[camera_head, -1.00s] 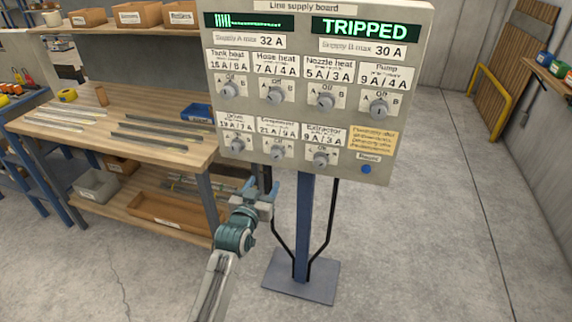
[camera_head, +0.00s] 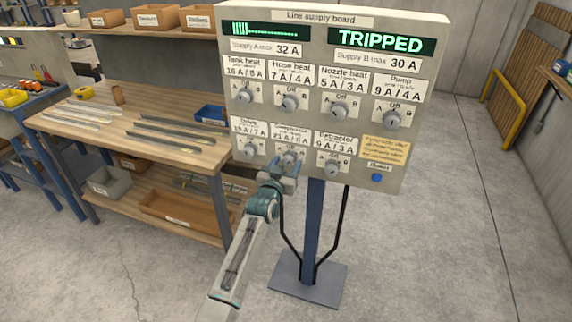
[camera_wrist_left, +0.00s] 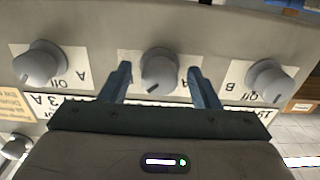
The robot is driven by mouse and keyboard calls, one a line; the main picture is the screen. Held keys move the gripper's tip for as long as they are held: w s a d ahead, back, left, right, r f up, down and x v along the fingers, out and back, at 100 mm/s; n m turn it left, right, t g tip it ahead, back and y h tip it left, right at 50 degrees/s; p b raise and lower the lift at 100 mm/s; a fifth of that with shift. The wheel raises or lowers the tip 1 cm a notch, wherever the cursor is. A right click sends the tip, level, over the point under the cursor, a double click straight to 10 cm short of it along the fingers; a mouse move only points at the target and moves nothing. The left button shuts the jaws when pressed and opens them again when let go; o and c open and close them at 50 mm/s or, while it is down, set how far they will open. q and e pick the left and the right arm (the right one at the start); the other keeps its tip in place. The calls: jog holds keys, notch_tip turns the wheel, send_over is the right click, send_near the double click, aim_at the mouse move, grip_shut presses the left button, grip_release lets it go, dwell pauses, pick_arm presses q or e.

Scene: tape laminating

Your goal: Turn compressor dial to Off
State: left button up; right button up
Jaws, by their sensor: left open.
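The supply board (camera_head: 300,75) stands on a blue post, with rows of grey dials and labels. The compressor dial (camera_head: 290,158) is the middle one of the bottom row. My left gripper (camera_head: 284,166) is open just in front of and below it. In the left wrist view, which is upside down, the compressor dial (camera_wrist_left: 160,70) sits between the two open fingers of the gripper (camera_wrist_left: 159,82). I cannot tell whether they touch it. A dark mark shows on the dial's lower edge there. My right gripper is not in view.
The extractor dial (camera_head: 332,167) and the drive dial (camera_head: 251,149) flank the compressor dial closely. A blue button (camera_head: 376,178) sits at the board's lower right. The right display (camera_head: 380,40) reads TRIPPED. A wooden workbench (camera_head: 185,155) stands to the left.

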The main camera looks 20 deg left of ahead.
pick_arm(q)
jog(key=c, duration=1)
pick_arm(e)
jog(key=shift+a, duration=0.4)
